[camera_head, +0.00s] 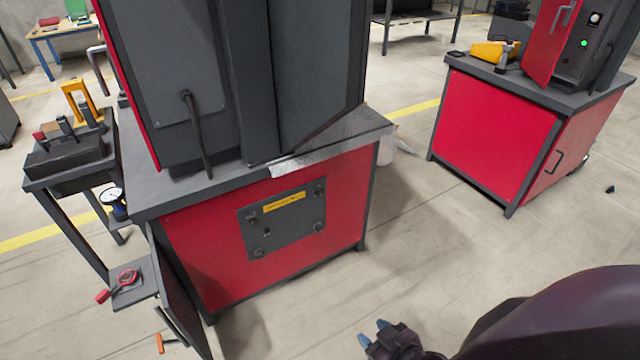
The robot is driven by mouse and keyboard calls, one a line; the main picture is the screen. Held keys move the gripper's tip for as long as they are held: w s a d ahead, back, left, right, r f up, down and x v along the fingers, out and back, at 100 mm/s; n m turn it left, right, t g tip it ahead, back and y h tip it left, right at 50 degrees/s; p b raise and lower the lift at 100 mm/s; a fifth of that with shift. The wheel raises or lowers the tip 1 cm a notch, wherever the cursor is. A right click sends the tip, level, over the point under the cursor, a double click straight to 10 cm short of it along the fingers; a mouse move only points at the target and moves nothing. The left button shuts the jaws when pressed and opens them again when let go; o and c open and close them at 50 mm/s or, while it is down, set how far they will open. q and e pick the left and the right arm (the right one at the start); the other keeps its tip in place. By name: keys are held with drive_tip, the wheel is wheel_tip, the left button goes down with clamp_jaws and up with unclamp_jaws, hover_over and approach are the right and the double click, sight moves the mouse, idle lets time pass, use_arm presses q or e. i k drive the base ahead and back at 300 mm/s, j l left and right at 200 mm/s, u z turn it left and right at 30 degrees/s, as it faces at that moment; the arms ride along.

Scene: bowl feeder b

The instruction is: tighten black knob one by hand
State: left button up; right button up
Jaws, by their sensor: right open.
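A dark grey panel (287,232) with a yellow label (285,201) sits on the red front of the middle cabinet. Small dark knobs show near its corners: upper left (252,218), upper right (319,188), lower right (318,227) and lower left (259,252). I cannot tell which is black knob one, or how tight any is. My right gripper (373,332) is at the bottom edge, below and right of the panel. Its bluish fingertips are apart, with nothing seen between them, and it is clear of the cabinet. My left gripper is not in view.
The middle red cabinet (205,250) carries a tall grey machine (160,60). A dark door or flap (175,290) stands at its left. A side bench (75,175) holds tools. Another red cabinet (495,130) stands at right. The floor between the cabinets is mostly open.

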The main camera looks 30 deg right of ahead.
sight(319, 191)
drive_tip(key=i+l, duration=0.2)
drive_tip(key=l, duration=0.2)
drive_tip(key=i+l, duration=0.25)
drive_tip(key=l, duration=0.15)
drive_tip(key=i+l, duration=0.2)
drive_tip(key=l, duration=0.15)
drive_tip(key=i+l, duration=0.25)
drive_tip(key=l, duration=0.15)
drive_tip(key=i+l, duration=0.2)
drive_tip(key=l, duration=0.2)
drive_tip(key=i+l, duration=0.25)
drive_tip(key=l, duration=0.15)
drive_tip(key=j+z, duration=0.45)
drive_tip(key=k+j, duration=0.1)
